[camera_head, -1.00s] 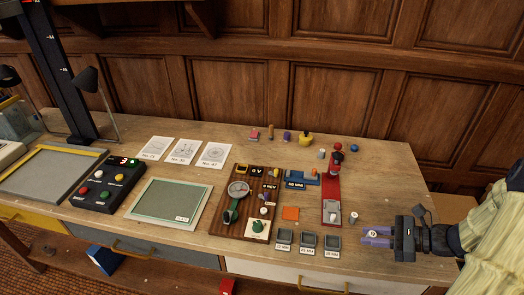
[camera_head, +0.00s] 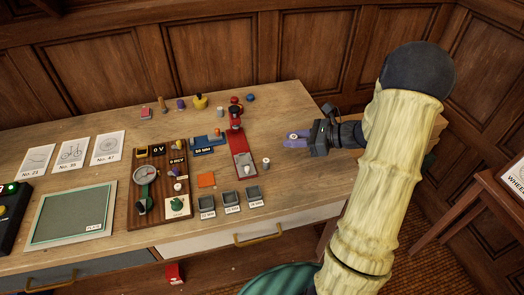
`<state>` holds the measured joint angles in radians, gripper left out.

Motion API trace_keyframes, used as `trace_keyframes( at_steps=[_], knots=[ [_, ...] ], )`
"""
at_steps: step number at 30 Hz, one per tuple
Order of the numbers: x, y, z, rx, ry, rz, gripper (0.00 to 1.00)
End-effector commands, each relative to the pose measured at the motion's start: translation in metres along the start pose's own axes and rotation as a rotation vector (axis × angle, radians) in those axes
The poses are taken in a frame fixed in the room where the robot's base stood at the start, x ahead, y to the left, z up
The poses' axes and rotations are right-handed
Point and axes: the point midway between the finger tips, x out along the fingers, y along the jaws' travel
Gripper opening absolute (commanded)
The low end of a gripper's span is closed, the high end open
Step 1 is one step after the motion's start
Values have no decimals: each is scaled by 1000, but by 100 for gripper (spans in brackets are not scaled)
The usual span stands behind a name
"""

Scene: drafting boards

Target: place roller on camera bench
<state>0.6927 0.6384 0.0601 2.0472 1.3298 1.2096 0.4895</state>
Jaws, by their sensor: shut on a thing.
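A small grey cylinder (camera_head: 266,163) stands on the table nearer the front. I cannot tell which surface is the camera bench; a dark wooden stand with a sign (camera_head: 515,178) shows partly at the right edge.
The red stand (camera_head: 241,150), a wooden gauge board (camera_head: 160,190), several grey trays (camera_head: 231,202) and small coloured pieces (camera_head: 200,102) occupy the table. The table's right end is mostly clear. My arm covers much of the right side.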

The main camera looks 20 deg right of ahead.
Motion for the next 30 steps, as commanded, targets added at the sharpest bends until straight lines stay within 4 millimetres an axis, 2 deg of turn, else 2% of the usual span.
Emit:
trace_keyframes(
  at_steps=[9, 22, 30],
  knots=[
    [20, 1, -49, 5, 0, 1, 0],
    [24, 0, -58, 1, 0, 1, 0],
    [37, 1, -88, 3, -1, 1, 0]
  ],
)
